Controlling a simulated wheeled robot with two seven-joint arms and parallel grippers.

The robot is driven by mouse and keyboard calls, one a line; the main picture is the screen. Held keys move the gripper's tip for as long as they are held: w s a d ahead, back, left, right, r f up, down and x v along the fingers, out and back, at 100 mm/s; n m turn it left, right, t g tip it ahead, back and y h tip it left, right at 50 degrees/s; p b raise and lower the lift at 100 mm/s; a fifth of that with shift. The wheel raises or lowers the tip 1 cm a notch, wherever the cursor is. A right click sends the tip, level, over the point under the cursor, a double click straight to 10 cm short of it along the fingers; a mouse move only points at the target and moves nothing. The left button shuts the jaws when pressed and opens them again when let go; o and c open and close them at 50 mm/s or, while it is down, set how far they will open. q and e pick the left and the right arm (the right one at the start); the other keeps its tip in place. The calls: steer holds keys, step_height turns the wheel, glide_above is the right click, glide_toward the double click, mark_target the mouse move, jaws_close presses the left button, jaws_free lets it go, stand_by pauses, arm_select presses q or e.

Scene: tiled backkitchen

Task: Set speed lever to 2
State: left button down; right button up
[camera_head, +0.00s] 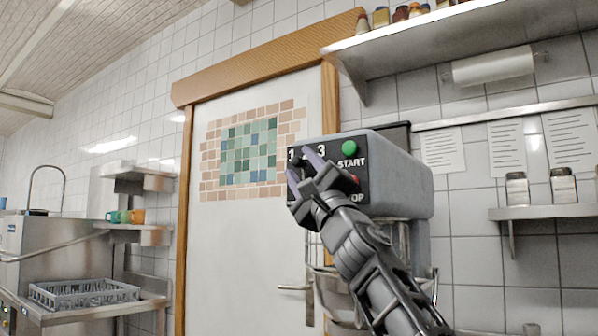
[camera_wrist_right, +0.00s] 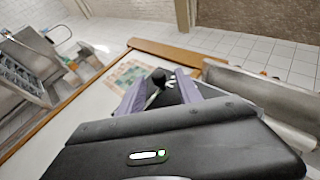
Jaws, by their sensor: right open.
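A grey mixer head (camera_head: 400,178) carries a black control panel (camera_head: 338,172) with white numbers 1 and 3, a green START button (camera_head: 349,148) and a partly covered red button (camera_head: 355,180). My right gripper (camera_head: 303,168) is open in front of the panel's left part, just below the numbers. The right wrist view shows a black round knob (camera_wrist_right: 158,76), the speed lever's end, between the two purple-grey fingers, with no clear grip on it. The 2 cannot be made out, and my gripper hides much of the panel's lower left. My left gripper is out of view.
A white door (camera_head: 230,240) with a wooden frame stands behind the mixer. A metal shelf (camera_head: 450,28) with jars is above right, and a small shelf (camera_head: 545,212) holds two shakers. A grey dish rack (camera_head: 84,293) stands at the lower left.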

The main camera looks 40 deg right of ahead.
steer(key=b+v, duration=0.3)
steer(key=v, duration=0.2)
steer(key=shift+s+a+f, duration=0.1)
steer(key=shift+s+f, duration=0.15)
stand_by(0.3)
